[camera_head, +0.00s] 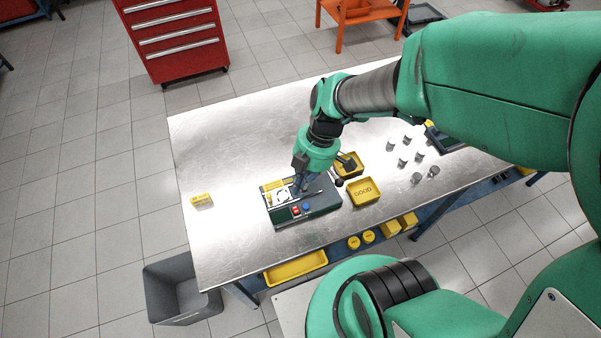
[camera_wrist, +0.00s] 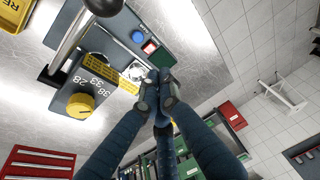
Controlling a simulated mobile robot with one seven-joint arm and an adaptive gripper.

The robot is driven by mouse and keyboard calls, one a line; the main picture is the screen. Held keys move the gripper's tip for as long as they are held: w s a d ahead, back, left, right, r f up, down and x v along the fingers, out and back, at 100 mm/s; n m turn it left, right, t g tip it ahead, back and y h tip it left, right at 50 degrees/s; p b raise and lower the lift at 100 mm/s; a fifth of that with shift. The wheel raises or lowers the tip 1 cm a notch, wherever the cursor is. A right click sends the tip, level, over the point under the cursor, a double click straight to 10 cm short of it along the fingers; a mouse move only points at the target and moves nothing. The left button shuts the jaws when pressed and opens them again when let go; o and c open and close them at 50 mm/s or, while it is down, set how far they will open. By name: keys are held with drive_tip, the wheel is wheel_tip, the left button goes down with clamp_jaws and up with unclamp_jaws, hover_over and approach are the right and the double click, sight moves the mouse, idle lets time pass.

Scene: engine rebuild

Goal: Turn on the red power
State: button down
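The dark grey tester box (camera_head: 322,199) sits on the metal table. Its red power switch (camera_head: 295,210) is on the front part of its top, beside a blue button (camera_head: 306,207). In the wrist view, the red switch (camera_wrist: 150,48) and blue button (camera_wrist: 137,37) lie just beyond my fingertips. My gripper (camera_head: 297,188) is over the box, left of its middle. In the wrist view, the fingertips of my gripper (camera_wrist: 158,92) are together with nothing seen between them. They appear close to the panel near the switch; I cannot tell whether they touch it. The switch's position is not clear.
A yellow dial (camera_wrist: 80,105) and a metal lever stand on the box. Yellow trays, one marked GOOD (camera_head: 363,191), and several grey cylinders (camera_head: 417,178) are to the right. A small yellow box (camera_head: 202,200) is at left. The table's left part is mostly clear.

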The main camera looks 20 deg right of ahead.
drive_tip(key=b, duration=0.1)
hover_over(295, 217)
drive_tip(key=w, duration=0.1)
drive_tip(key=f, duration=0.5)
drive_tip(key=d+f, duration=0.1)
drive_tip(key=f, duration=0.1)
drive_tip(key=shift+f, duration=0.25)
drive_tip(key=shift+s+f, duration=0.1)
drive_tip(key=shift+f, duration=0.5)
drive_tip(key=shift+s+f+b, duration=0.3)
drive_tip(key=shift+f+b, duration=0.3)
drive_tip(key=shift+b, duration=0.45)
drive_tip(key=shift+r, duration=0.15)
drive_tip(key=shift+w, duration=0.15)
drive_tip(key=shift+w+r, duration=0.2)
drive_tip(key=shift+w, duration=0.35)
